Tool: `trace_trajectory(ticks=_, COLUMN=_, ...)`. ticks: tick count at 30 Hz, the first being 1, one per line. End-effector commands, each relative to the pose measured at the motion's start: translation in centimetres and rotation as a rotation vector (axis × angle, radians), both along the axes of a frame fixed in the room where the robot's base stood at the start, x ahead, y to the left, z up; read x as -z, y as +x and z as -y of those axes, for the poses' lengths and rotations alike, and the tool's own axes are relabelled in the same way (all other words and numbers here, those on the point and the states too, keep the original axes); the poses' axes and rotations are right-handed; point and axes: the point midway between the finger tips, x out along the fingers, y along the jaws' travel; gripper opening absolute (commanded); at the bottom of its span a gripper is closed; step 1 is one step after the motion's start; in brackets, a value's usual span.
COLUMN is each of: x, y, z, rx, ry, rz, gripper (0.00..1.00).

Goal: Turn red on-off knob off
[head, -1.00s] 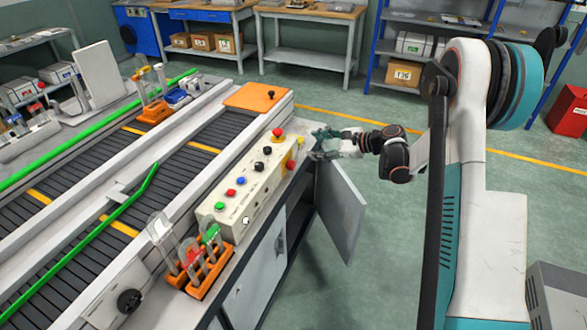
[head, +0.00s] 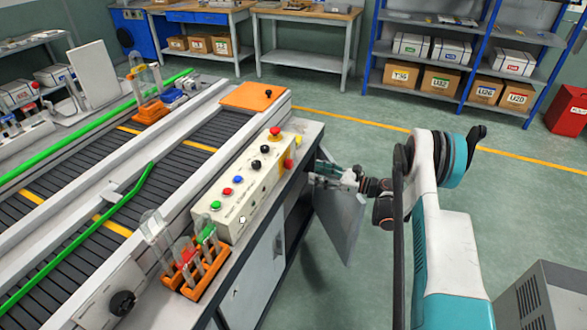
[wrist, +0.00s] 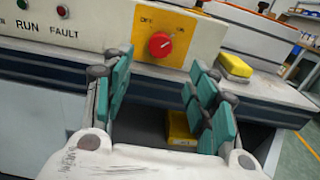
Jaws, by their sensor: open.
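The red on-off knob (wrist: 160,44) sits on a yellow plate (wrist: 179,30) on the control box's side, with OFF printed at its upper left and ON at its upper right. A pale mark shows on the knob, but its exact pointing is too small to tell. In the head view the knob (head: 288,164) is a small red spot on the box's right side. My gripper (wrist: 160,88) is open and empty, its teal fingers apart on either side below the knob, not touching it. In the head view my gripper (head: 322,168) is just right of the box.
The control box (head: 245,180) carries several coloured buttons and a red mushroom button (head: 274,131). A yellow block (wrist: 235,65) lies right of the knob. An open cabinet door (head: 340,222) hangs below my gripper. An orange rack with tubes (head: 190,285) stands nearer.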

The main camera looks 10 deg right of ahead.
Motion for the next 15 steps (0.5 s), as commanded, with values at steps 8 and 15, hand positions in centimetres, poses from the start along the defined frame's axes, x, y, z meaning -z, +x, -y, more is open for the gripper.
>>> trace_trajectory(ticks=8, x=0.2, y=3.2, z=-4.6, rx=-0.003, ry=-0.001, rz=0.000, gripper=0.53)
trace_trajectory(ticks=15, x=0.2, y=5.3, z=-7.4, rx=-0.002, ry=-0.001, rz=0.000, gripper=0.53)
